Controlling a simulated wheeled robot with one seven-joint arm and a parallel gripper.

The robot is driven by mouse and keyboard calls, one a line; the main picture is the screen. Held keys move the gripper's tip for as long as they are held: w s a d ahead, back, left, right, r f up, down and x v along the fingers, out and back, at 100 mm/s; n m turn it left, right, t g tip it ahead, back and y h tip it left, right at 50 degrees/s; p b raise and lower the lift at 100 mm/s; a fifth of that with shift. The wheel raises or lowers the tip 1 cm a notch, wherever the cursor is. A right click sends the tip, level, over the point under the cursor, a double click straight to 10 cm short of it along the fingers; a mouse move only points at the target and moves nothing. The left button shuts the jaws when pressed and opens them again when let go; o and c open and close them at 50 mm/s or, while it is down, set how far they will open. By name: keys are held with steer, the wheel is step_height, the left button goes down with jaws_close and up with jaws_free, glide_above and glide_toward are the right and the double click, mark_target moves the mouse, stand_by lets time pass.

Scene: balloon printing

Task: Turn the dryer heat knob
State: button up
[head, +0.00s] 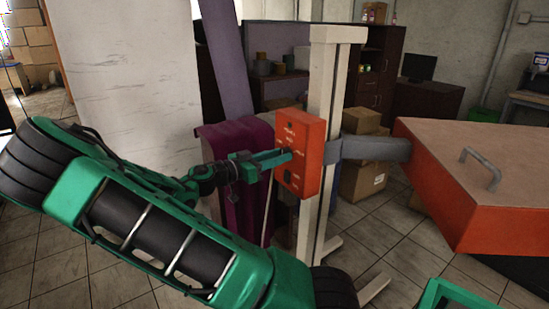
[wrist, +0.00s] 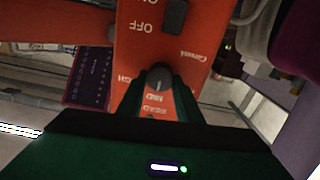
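The orange control box (head: 303,150) is mounted on a pale upright post. In the wrist view its panel (wrist: 140,52) appears upside down, with OFF and MID legible. A dark round knob (wrist: 158,77) with a light pointer mark sits beside MID, pointer toward that label. My gripper (head: 287,155) reaches the box's front face from the left. In the wrist view my gripper (wrist: 159,82) has its green fingers on either side of the knob. Whether they press on it is too close to tell. A dark switch (wrist: 175,15) sits by OFF.
The orange dryer hood (head: 475,180) with a grey handle stands to the right, joined by a grey arm (head: 375,148). A purple cloth-like item (head: 240,140) hangs behind my gripper. Cardboard boxes (head: 362,178) are behind the post.

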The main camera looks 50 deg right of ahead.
steer(key=shift+w+n, duration=0.15)
steer(key=shift+n, duration=0.25)
steer(key=n, duration=1.1)
steer(key=shift+w, duration=0.25)
steer(key=shift+f, duration=0.1)
stand_by(0.3)
steer(key=o, duration=1)
steer(key=shift+o, duration=0.2)
steer(key=shift+s, duration=0.1)
steer(key=shift+a, duration=0.1)
steer(key=v, duration=1)
steer(key=shift+a, duration=0.35)
